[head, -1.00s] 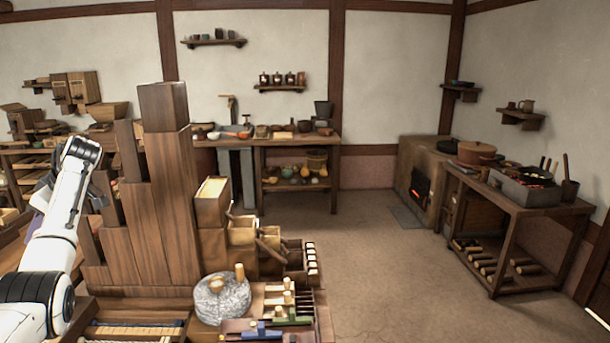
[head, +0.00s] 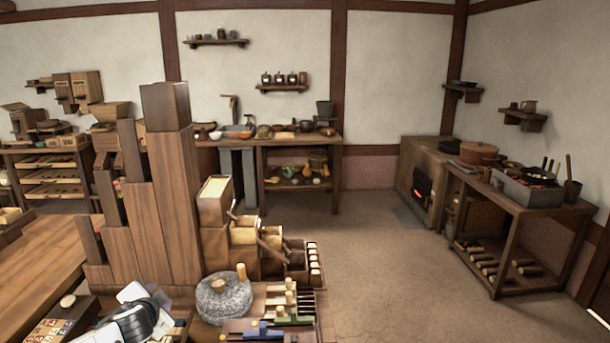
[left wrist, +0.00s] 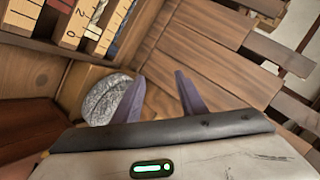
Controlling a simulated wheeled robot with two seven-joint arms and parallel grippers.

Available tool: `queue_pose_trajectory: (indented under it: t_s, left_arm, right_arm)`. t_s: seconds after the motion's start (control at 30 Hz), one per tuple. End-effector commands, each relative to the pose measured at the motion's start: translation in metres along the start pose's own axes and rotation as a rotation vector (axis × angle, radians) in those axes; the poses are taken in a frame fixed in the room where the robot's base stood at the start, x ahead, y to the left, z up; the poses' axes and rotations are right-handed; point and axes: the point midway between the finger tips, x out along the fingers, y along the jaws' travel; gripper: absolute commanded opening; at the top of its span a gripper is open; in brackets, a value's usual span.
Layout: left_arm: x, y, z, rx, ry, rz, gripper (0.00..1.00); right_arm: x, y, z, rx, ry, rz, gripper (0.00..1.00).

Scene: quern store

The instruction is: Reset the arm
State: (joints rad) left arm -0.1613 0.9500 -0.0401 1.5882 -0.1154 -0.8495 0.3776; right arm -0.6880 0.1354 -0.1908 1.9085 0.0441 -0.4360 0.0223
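My left arm (head: 135,318) shows at the bottom left of the head view, in front of the stepped wooden pillars; its gripper cannot be made out there. In the left wrist view my left gripper (left wrist: 160,77) has its two purple-grey fingers apart, with nothing between them. The round grey stone quern (left wrist: 101,98) lies just left of the fingers in that view. My right gripper is in neither view.
Tall wooden pillars (head: 170,205) stand right behind my left arm. The quern (head: 215,303) and several wooden boxes (head: 243,233) are to its right. A wooden table (head: 40,262) lies at left. The floor (head: 385,280) at the middle right is clear.

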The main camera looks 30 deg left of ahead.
Motion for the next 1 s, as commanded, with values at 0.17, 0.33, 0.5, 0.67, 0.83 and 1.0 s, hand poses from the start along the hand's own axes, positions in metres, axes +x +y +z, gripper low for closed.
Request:
queue_pose_trajectory:
  t_s: [0.17,0.33,0.5,0.67,0.83,1.0]
  left_arm:
    - [-0.051,0.124,0.037,0.237,0.107,0.279,0.38]
    - [-0.103,0.197,0.065,0.351,0.188,0.468,0.38]
    - [-0.152,0.244,0.088,0.411,0.248,0.61,0.38]
    - [-0.197,0.278,0.106,0.439,0.299,0.725,0.38]
    - [-0.218,0.313,0.104,0.268,0.264,0.754,0.38]
    - [-0.248,0.352,0.098,0.087,0.227,0.796,0.38]
  right_arm:
    - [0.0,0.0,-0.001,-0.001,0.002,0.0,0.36]
    - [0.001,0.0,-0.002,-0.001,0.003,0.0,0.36]
    - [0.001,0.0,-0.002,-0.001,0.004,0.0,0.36]
    - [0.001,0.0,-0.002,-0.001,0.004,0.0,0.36]
    - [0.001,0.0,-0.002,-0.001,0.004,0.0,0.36]
    - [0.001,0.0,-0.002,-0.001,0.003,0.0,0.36]
